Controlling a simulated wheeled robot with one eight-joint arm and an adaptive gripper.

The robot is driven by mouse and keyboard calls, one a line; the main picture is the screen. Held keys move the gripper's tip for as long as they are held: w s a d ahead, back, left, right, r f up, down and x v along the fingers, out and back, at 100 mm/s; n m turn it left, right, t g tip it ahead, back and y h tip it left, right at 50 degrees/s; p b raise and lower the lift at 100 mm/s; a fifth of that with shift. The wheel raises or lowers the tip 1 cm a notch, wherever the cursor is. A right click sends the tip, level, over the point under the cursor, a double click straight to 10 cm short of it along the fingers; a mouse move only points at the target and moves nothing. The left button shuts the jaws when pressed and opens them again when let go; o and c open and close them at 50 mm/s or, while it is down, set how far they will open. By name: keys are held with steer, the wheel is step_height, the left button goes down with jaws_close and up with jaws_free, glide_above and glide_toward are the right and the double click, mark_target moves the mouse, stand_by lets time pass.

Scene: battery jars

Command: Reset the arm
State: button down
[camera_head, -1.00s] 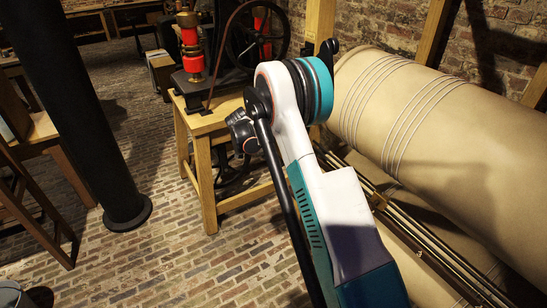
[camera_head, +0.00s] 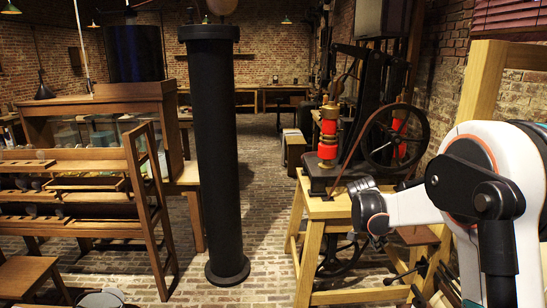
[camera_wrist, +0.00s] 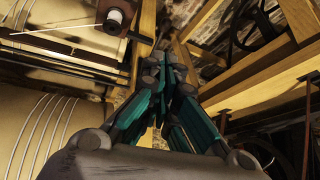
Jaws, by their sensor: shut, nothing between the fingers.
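My arm (camera_head: 505,160), white with black and teal parts, fills the right edge of the head view. A white link runs left from its large joint to a dark grey joint (camera_head: 370,212) in front of the wooden machine stand. In the wrist view my gripper (camera_wrist: 166,62), with teal and dark grey fingers, is shut with nothing between the fingers. Its fingers point up the picture, between a beige roll at left and wooden beams at right. I cannot make out the gripper clearly in the head view.
A black column (camera_head: 213,150) stands on the brick floor, left of centre. A wooden rack (camera_head: 140,215) stands at left. The wooden stand (camera_head: 345,207) carries a machine with a black wheel (camera_head: 395,137). Wooden beams (camera_wrist: 262,62) and a beige roll (camera_wrist: 40,135) flank my gripper.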

steer(key=s+a+r+n+t+y, duration=0.1)
steer(key=s+a+r+n, duration=0.3)
steer(key=s+r, duration=0.3)
steer(key=s+a+r+n+t+y, duration=0.1)
steer(key=s+a+r+n, duration=0.25)
steer(key=s+r, duration=0.45)
steer(key=s+a+f+n+t+y, duration=0.1)
steer(key=s+a+f+n, duration=0.1)
steer(key=s, duration=0.8)
steer(key=s+a+f+n+t+y, duration=0.1)
steer(key=s+a+n, duration=0.4)
steer(key=s, duration=0.6)
steer(key=shift+f+y, duration=0.4)
steer(key=shift+f, duration=0.1)
